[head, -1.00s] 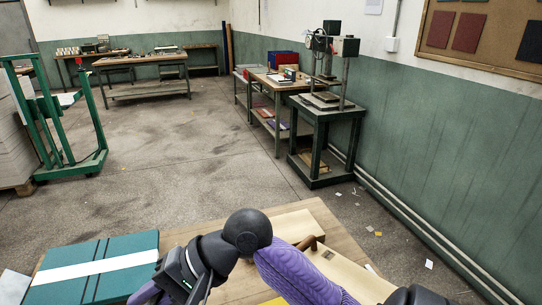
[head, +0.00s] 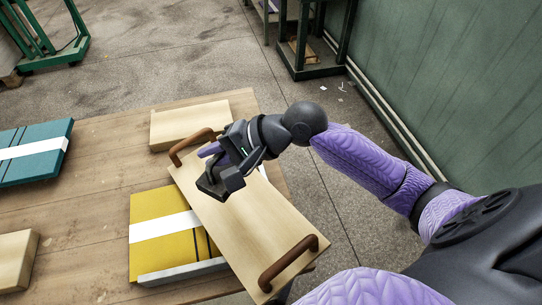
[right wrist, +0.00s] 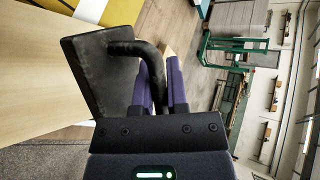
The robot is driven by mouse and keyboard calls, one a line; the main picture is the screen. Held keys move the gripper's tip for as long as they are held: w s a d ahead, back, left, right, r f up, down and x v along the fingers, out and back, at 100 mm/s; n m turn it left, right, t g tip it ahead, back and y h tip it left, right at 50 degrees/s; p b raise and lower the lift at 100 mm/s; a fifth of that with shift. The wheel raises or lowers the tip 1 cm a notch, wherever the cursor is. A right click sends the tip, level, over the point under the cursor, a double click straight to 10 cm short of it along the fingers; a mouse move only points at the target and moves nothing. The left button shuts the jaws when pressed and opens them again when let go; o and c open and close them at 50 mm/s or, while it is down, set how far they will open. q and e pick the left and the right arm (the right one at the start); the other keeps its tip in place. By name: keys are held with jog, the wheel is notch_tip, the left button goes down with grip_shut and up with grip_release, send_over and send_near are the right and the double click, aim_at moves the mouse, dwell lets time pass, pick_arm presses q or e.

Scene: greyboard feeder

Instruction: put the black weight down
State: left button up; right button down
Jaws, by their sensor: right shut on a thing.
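The black weight (right wrist: 92,75) is a dark block with a bent bar handle, seen large in the right wrist view. My right gripper (right wrist: 160,88) is shut on that handle, with its purple fingers on either side of the bar. In the head view the weight (head: 208,187) hangs at the gripper (head: 216,152), over the upper left part of a pale wooden board (head: 250,225) with two brown handles. I cannot tell whether the weight touches the board. My left gripper is not in view.
A yellow stack (head: 152,215) with a white band lies beside and partly under the board. A teal stack (head: 32,165) is at the left, a pale wooden block (head: 200,118) behind. Bare wooden table (head: 95,195) shows between the stacks.

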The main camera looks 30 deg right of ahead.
jog(key=shift+d+f, duration=0.2)
jog(key=shift+f, duration=0.05)
notch_tip(320, 180, down, 10)
jog(key=b, duration=0.5)
jog(key=shift+a+r, duration=0.1)
jog(key=shift+r, duration=0.15)
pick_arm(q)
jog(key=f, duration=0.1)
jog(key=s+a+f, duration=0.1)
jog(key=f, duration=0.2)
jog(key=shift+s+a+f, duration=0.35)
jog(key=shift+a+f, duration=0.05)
pick_arm(e)
jog(key=c, duration=0.6)
grip_release()
jog(key=shift+c, duration=0.2)
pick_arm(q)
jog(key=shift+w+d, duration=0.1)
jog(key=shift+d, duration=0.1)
